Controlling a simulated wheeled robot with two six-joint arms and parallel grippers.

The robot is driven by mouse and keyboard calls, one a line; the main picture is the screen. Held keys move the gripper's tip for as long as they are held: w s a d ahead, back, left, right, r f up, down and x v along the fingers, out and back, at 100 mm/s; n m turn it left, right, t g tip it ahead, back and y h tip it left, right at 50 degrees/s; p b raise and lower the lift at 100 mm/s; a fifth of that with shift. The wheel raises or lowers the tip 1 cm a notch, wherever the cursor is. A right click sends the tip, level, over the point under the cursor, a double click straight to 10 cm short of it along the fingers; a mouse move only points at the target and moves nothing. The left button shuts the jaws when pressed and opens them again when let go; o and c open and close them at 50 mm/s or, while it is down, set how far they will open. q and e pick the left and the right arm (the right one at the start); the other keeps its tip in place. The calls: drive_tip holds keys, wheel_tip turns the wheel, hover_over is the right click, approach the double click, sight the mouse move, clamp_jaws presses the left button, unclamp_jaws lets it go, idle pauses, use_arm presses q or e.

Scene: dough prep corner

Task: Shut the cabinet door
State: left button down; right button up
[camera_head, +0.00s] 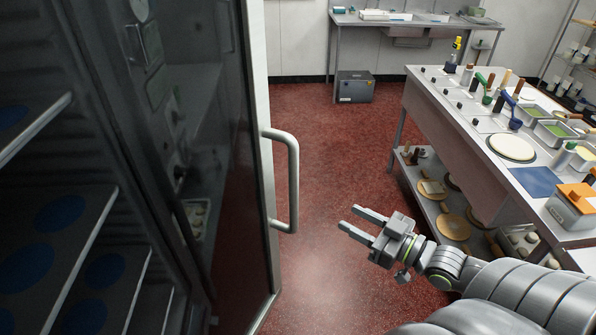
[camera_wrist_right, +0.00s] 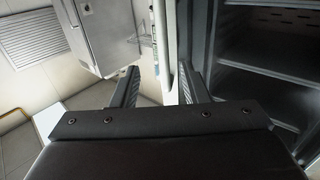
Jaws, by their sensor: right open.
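The cabinet door (camera_head: 190,130) stands open on the left of the head view, with dark glass and a pale metal frame. Its bar handle (camera_head: 293,180) is on the frame edge facing right. The cabinet's inside, with shelves (camera_head: 60,270), shows at the far left and also in the right wrist view (camera_wrist_right: 265,80). My right gripper (camera_head: 362,219) is open and empty, to the right of the handle and apart from it. In the right wrist view its two fingers (camera_wrist_right: 157,88) are spread, with a pale vertical edge between them. My left gripper is out of view.
A long worktable (camera_head: 480,140) with tubs, tools and a scale stands on the right, with boards on its lower shelf. A grey box (camera_head: 355,87) sits on the floor by the back bench (camera_head: 410,22). The red floor (camera_head: 335,150) between door and worktable is clear.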

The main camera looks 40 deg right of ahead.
sight(294, 188)
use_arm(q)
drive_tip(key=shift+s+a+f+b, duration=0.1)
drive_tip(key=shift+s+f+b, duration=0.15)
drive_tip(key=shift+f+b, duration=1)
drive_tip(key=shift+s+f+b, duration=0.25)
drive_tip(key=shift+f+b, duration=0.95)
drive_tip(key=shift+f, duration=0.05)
use_arm(e)
drive_tip(key=shift+a+x, duration=0.15)
drive_tip(key=shift+x, duration=4.05)
drive_tip(key=shift+a+x, duration=0.1)
drive_tip(key=shift+x, duration=4.15)
drive_tip(key=shift+s+r, duration=0.1)
drive_tip(key=shift+s, duration=0.05)
clamp_jaws()
